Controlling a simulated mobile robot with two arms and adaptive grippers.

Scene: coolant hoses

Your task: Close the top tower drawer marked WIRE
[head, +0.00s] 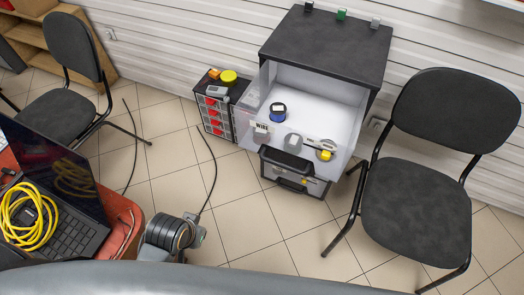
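A cabinet with a dark top (325,45) stands against the wall, its white interior (325,95) open to view. A small white label reading WIRE (262,127) shows at the left of this white area. I cannot tell which drawer it belongs to, or how far that drawer is out. Left of the cabinet stands a small dark tower with red drawers or drawer contents (214,118). Neither of my grippers can be made out in the head view.
A blue-black spool (278,112) and a yellow tape measure (324,154) are in the white area. A black-grey toolbox (292,170) stands in front. Chairs flank the units, left (55,110) and right (420,205). A laptop (70,230) is on the red table. Tiled floor between is mostly clear.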

